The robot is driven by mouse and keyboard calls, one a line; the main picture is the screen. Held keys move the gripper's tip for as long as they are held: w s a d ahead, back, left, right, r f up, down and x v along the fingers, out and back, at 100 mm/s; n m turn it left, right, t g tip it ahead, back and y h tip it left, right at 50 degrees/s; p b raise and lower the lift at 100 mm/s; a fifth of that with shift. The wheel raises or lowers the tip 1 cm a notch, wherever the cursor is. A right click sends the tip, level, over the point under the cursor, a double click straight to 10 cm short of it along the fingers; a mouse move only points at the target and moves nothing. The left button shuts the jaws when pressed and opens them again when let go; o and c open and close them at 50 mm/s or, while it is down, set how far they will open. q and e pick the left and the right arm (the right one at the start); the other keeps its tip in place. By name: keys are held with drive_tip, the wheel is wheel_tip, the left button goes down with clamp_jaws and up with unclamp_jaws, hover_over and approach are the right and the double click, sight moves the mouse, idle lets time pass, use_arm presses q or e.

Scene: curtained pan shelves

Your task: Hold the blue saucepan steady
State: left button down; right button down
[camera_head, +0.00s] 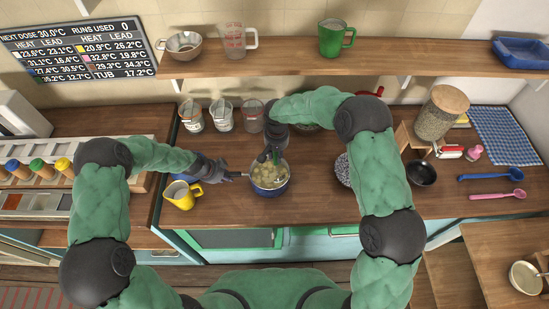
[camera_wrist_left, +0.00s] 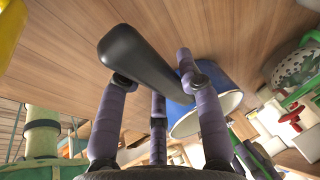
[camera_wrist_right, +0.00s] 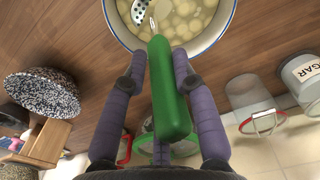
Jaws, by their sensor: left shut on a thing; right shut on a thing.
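The blue saucepan (camera_head: 270,191) stands upright on the wooden counter, with pale round pieces in liquid inside. My left gripper (camera_head: 229,176) is shut on its black handle (camera_wrist_left: 135,58), from the left; the blue pan wall (camera_wrist_left: 228,82) lies beyond the fingers in the left wrist view. My right gripper (camera_head: 271,149) is above the pan's far side, shut on the green handle (camera_wrist_right: 168,90) of a slotted spoon. The spoon's perforated metal head (camera_wrist_right: 142,12) is inside the pan, among the pieces. The rim (camera_wrist_right: 196,47) shows in the right wrist view.
A yellow mug (camera_head: 182,196) stands left of the pan, near my left forearm. A speckled pot (camera_head: 343,172), partly behind my right arm, and a black bowl (camera_head: 422,174) are to the right. A shelf (camera_head: 290,64) runs above.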

drive_tip(key=shift+s+a, duration=0.2)
drive_tip(key=shift+a, duration=1.35)
idle(0.5)
idle(0.4)
drive_tip(key=s+r, duration=0.1)
drive_tip(key=s+d+r, duration=0.1)
drive_tip(key=s+r, duration=0.1)
drive_tip(key=shift+d+r, duration=0.3)
